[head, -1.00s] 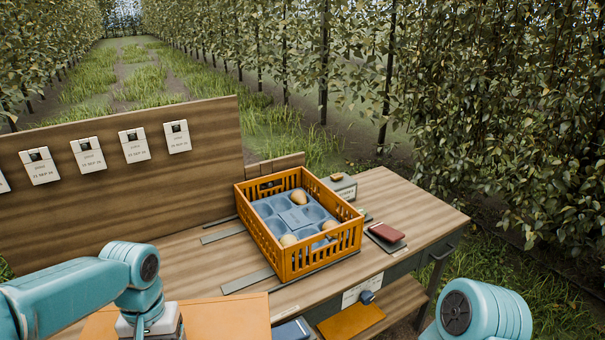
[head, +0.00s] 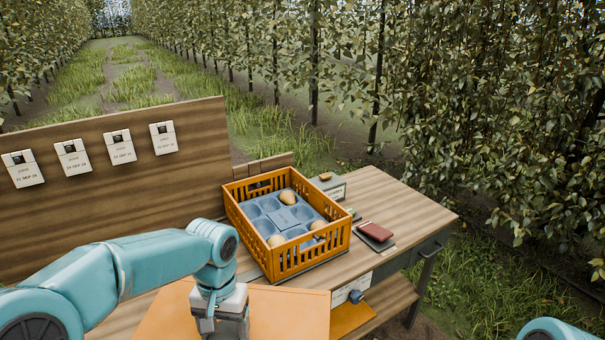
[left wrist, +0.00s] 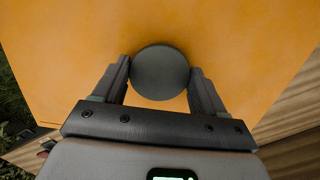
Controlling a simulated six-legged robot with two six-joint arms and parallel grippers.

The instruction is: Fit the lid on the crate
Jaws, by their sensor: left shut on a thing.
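The lid (head: 285,310) is a flat orange panel at the bottom of the head view, in front of the crate. In the left wrist view the lid (left wrist: 60,50) fills most of the picture, with a round dark knob (left wrist: 161,73) in its middle. My left gripper (left wrist: 160,80) is shut on that knob, one finger on each side. The orange slatted crate (head: 300,262) stands open on the table, beyond the lid and to its right. Inside is a blue-grey tray (head: 286,217) with several hollows and a few pears (head: 287,197). My right gripper is out of view.
A wooden board with paper tags (head: 122,147) stands behind the table on the left. A dark red booklet (head: 375,231) and a small grey box (head: 330,186) lie right of the crate.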

